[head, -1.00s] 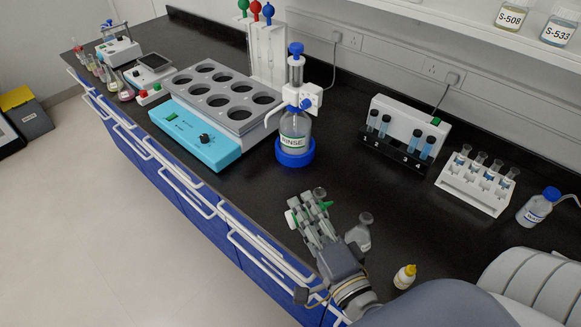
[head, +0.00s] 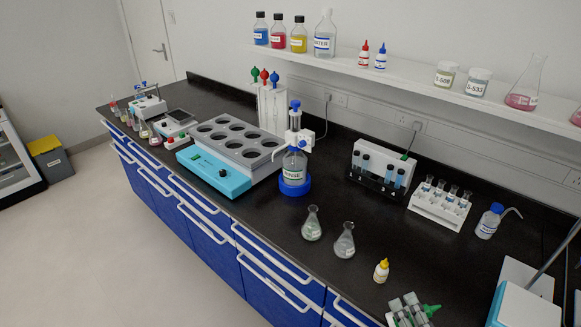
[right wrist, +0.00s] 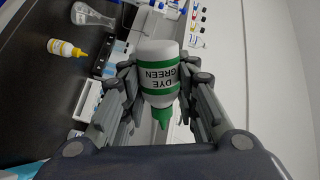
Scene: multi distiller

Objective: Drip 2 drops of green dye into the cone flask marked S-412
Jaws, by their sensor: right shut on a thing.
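My right gripper (head: 408,308) is at the bottom edge of the head view, right of the flasks and apart from them. It is shut on the green dye bottle (right wrist: 160,75), a white bottle with a green label band; its green nozzle (head: 430,309) points right in the head view. Two cone flasks stand on the bench: a left one (head: 311,228) with faintly greenish contents and a right one (head: 344,243) with greyish contents. Their labels are too small to read, so I cannot tell which is S-412. My left gripper is out of view.
A yellow-capped bottle (head: 381,271) stands between the flasks and my right gripper. The bench left of the flasks is narrow.

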